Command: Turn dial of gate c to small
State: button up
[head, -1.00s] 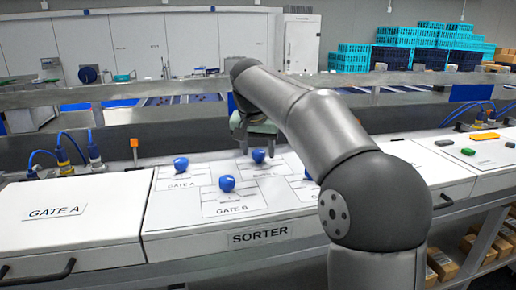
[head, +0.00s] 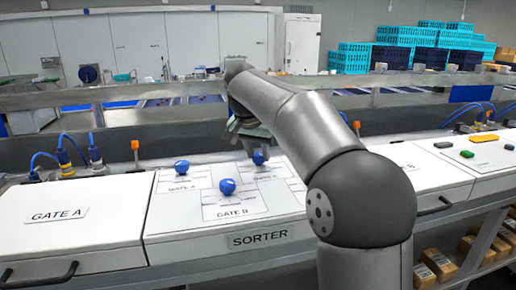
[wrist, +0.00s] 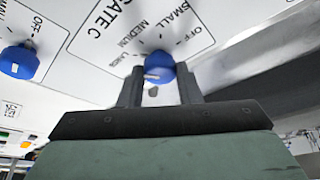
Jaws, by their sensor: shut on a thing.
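The gate C dial (head: 259,158) is a round blue knob on the white sorter panel, behind the gate B dial in the head view. In the wrist view the gate C dial (wrist: 160,68) sits between my two fingertips, by the upside-down labels OFF, SMALL, MEDIUM and LARGE. My gripper (wrist: 158,82) is shut on it. A short white mark on the dial lies roughly sideways, near the LARGE side; its exact setting is hard to tell. In the head view my gripper (head: 258,146) reaches down from above and its fingers are mostly hidden.
The gate A dial (head: 182,167) and gate B dial (head: 227,187) stand close by on the panel. Another blue dial (wrist: 18,62) shows at left in the wrist view. A metal rail (head: 140,95) runs behind the panel. My arm hides the panel's right part.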

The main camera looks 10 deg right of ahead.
jog(key=m+p, duration=0.1)
jog(key=m+h+p, duration=0.1)
jog(key=m, duration=0.1)
jog(key=shift+w+a+r+m+g, duration=0.15)
jog(key=shift+m+g, duration=0.15)
jog(key=shift+g, duration=0.1)
jog(key=m+g+p, duration=0.1)
jog(key=m, duration=0.2)
jog(key=shift+w+m+h, duration=0.15)
jog(key=shift+m+h, duration=0.25)
jog(key=m+g, duration=0.1)
jog(key=m, duration=0.2)
jog(key=shift+w+m+g, duration=0.15)
jog(key=shift+m+g, duration=0.15)
jog(key=shift+g, duration=0.1)
jog(key=m+g, duration=0.1)
jog(key=m, duration=0.3)
jog(key=shift+w+m+g, duration=0.1)
jog(key=shift+m+g, duration=0.2)
jog(key=shift+g, duration=0.1)
jog(key=o, duration=1)
